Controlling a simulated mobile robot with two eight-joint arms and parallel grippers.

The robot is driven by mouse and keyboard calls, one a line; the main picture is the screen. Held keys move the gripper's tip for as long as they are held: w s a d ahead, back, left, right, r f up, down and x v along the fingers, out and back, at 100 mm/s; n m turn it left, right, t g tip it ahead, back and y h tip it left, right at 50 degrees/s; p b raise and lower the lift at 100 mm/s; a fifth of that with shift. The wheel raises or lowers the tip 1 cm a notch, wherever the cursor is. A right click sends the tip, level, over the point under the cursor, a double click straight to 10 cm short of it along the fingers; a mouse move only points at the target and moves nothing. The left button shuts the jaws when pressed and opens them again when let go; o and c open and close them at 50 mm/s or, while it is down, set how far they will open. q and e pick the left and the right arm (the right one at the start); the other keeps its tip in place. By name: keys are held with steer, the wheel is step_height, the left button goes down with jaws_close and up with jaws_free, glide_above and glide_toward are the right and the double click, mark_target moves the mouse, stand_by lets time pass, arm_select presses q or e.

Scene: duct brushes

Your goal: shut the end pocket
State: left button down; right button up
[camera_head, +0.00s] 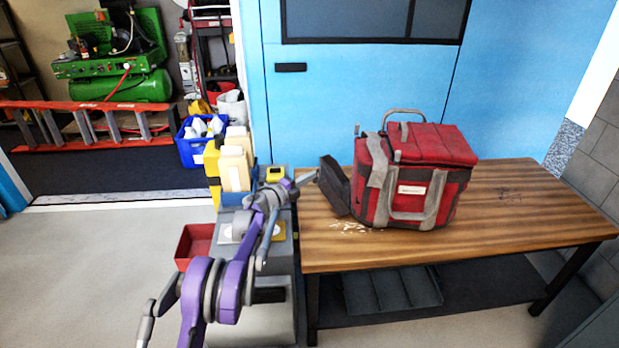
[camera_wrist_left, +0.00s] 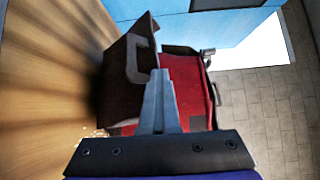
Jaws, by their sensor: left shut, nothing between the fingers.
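A red and dark grey tool bag (camera_head: 452,148) with grey straps stands upright on the wooden table. At its left end the dark end pocket (camera_head: 334,186) leans outward, with a gap at the top between it and the bag. In the left wrist view the pocket's dark panel (camera_wrist_left: 118,88) carries a grey loop, and the red end of the bag (camera_wrist_left: 190,92) shows beside it. My left gripper (camera_head: 313,176) is shut and empty, just left of the pocket. It also shows in the left wrist view (camera_wrist_left: 160,76), in front of pocket and bag; I cannot tell whether it touches.
The wooden table (camera_head: 540,215) is clear to the right of the bag. Pale scraps (camera_head: 350,227) lie in front of the pocket. A grey cabinet with a red bin (camera_head: 196,243) and yellow bottles (camera_head: 235,168) stands left of the table. A blue door (camera_head: 340,95) is behind.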

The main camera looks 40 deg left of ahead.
stand_by(0.8)
arm_select(q)
steer(key=c, duration=0.9)
jaws_free()
steer(key=shift+s, duration=0.1)
steer(key=shift+d, duration=0.1)
steer(key=shift+s+a+f+b, duration=0.3)
steer(key=shift+s+f, duration=0.35)
steer(key=shift+s, duration=1.3)
steer(key=shift+s+a+f+b, duration=0.2)
steer(key=shift+s+f, duration=0.4)
steer(key=shift+s, duration=1.3)
steer(key=shift+s+a+f+b, duration=0.3)
steer(key=shift+s+f, duration=0.35)
steer(key=shift+s, duration=1.3)
steer(key=shift+a, duration=0.1)
